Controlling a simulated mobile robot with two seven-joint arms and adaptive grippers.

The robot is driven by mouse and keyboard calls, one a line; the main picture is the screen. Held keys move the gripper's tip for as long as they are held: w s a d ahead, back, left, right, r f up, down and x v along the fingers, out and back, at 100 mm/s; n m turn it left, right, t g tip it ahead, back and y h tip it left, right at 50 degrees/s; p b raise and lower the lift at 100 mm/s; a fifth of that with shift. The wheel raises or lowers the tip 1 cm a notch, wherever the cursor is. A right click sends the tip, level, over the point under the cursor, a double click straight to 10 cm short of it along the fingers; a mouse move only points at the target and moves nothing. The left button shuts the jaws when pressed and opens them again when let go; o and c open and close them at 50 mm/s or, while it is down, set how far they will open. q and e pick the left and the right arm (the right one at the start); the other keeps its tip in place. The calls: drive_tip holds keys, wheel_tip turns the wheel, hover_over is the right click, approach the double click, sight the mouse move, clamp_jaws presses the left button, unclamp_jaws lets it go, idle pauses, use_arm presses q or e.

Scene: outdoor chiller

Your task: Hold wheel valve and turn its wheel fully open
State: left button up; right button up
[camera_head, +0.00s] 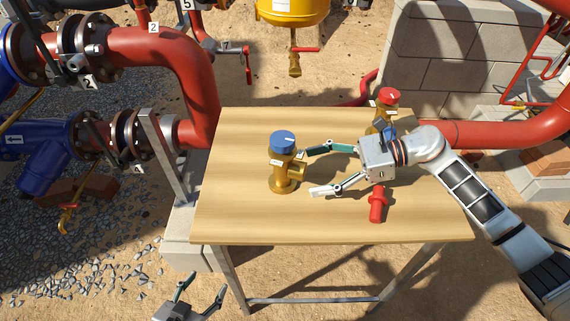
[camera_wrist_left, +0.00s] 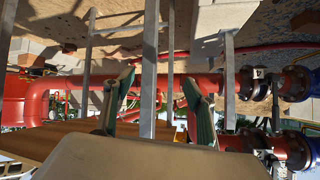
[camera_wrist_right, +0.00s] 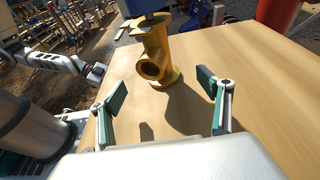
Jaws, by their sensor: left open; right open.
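A brass-yellow valve with a blue round top (camera_head: 283,141) stands upright on the left part of the table. Its side outlet points right, towards my right gripper (camera_head: 312,171). That gripper is open and empty, its fingertips just right of the valve. The right wrist view shows the yellow valve body (camera_wrist_right: 158,52) ahead, beyond the spread fingers. A second brass valve with a red wheel (camera_head: 388,96) stands at the back right, partly hidden by the right gripper and arm. My left gripper (camera_head: 206,284) is open and empty, low in front of the table, and points at the table's underside.
A small blue part shows behind that gripper. Red pipes (camera_head: 160,45) run at the left, a block wall (camera_head: 450,50) behind. Table legs are close to the left gripper.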

sight(291, 175)
drive_tip(key=x, duration=0.4)
drive_tip(key=shift+a+f+b, duration=0.2)
drive_tip(key=shift+a+b, duration=0.1)
drive_tip(key=shift+a+f, duration=0.1)
drive_tip(key=shift+a, duration=0.75)
drive_tip(key=c, duration=1.7)
use_arm(q)
drive_tip(key=shift+s+f, duration=0.25)
drive_tip(key=shift+f, duration=0.3)
